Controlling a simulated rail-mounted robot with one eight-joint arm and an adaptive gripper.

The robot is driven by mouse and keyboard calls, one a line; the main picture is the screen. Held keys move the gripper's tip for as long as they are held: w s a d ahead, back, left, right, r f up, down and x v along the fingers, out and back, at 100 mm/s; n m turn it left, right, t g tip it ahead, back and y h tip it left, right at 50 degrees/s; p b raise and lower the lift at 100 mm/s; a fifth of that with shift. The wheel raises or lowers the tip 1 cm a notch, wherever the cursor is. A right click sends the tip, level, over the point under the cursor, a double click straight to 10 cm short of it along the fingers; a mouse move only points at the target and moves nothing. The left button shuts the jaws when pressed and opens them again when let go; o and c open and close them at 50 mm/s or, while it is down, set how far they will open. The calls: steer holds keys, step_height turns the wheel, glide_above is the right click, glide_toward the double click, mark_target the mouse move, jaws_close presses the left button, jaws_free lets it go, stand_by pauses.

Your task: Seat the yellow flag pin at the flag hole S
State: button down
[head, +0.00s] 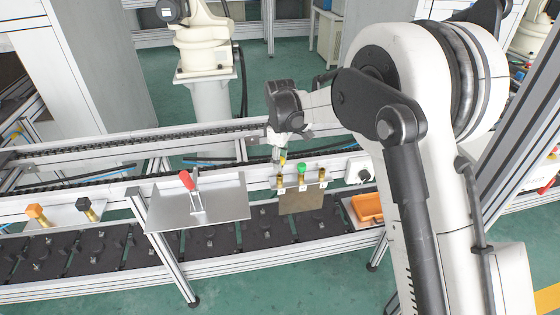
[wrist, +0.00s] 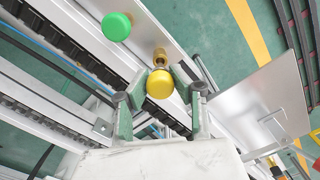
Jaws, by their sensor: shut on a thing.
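The yellow flag pin (wrist: 159,84) is between the two fingers of my gripper (wrist: 158,100), which is shut on it in the wrist view. A brass piece (wrist: 160,56) shows just beyond the yellow head; I cannot tell if it is the pin's shank or a fitting below. In the head view my gripper (head: 281,157) holds the yellow pin (head: 283,159) over the left end of a row of brass fittings on a small tan plate (head: 300,202). A green-headed pin (head: 301,167) stands right of it. No label for flag hole S is readable.
A grey plate with a red-handled clamp (head: 187,180) stands left of the row. An orange pin (head: 35,211) and a black pin (head: 84,203) stand on a ledge further left. An orange tray (head: 368,207) is at the right. A conveyor rail (head: 130,150) runs behind.

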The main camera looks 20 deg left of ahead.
steer(key=shift+f, duration=0.2)
steer(key=shift+f+b, duration=0.35)
steer(key=shift+b, duration=0.05)
steer(key=shift+f+b, duration=1)
steer(key=shift+f, duration=0.25)
steer(key=c, duration=1.4)
jaws_free()
steer(key=shift+c, duration=0.2)
step_height(320, 180, up, 12)
